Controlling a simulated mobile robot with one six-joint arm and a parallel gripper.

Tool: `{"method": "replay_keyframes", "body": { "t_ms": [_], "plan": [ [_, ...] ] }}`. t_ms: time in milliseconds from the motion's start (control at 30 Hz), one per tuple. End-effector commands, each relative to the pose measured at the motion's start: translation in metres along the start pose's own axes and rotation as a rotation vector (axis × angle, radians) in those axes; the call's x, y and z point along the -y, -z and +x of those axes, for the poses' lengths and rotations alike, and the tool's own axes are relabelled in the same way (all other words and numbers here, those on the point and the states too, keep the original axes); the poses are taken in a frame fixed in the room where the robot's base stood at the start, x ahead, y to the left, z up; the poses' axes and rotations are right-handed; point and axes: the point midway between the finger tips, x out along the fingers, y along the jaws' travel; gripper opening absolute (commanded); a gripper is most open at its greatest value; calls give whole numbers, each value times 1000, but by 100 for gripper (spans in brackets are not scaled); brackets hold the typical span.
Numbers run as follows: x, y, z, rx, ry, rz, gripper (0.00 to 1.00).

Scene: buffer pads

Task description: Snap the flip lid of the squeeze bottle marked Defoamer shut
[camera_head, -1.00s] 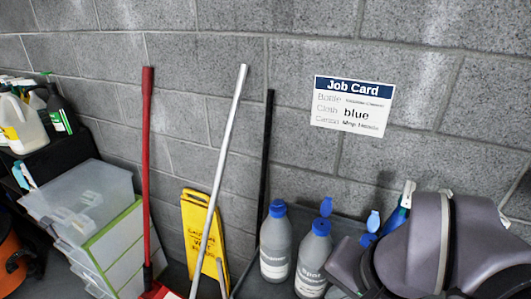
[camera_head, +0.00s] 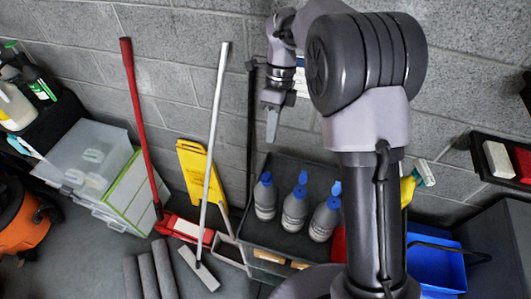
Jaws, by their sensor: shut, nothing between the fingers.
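Three grey squeeze bottles with blue caps stand in a row on a dark cart: a left bottle (camera_head: 265,203), a middle bottle (camera_head: 294,211) and a right bottle (camera_head: 323,221). Their labels are too small to read, so I cannot tell which is Defoamer. The middle bottle's blue flip lid (camera_head: 303,178) stands raised. The right bottle's lid (camera_head: 336,188) also looks raised. The left bottle's cap shows no raised lid. My gripper (camera_head: 272,125) points down, shut and empty, in the air above the left bottle, apart from all three.
A silver pole (camera_head: 215,130), a red-handled mop (camera_head: 140,125) and a yellow sign (camera_head: 195,165) stand left of the dark cart (camera_head: 262,243). A blue bucket (camera_head: 437,262) is at right. A wall shelf (camera_head: 482,140) holds small items. My arm hides most of the job card.

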Motion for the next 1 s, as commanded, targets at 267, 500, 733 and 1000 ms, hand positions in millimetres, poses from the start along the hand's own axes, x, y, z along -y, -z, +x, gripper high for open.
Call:
{"method": "replay_keyframes", "body": {
  "t_ms": [267, 500, 733, 1000],
  "plan": [
    [0, 1, 63, -1, -2, -3, 0],
    [0, 0, 109, 0, 0, -3, 0],
    [0, 0, 128, 1, 1, -4, 0],
    [0, 0, 129, 1, 2, -4, 0]
  ]
}}
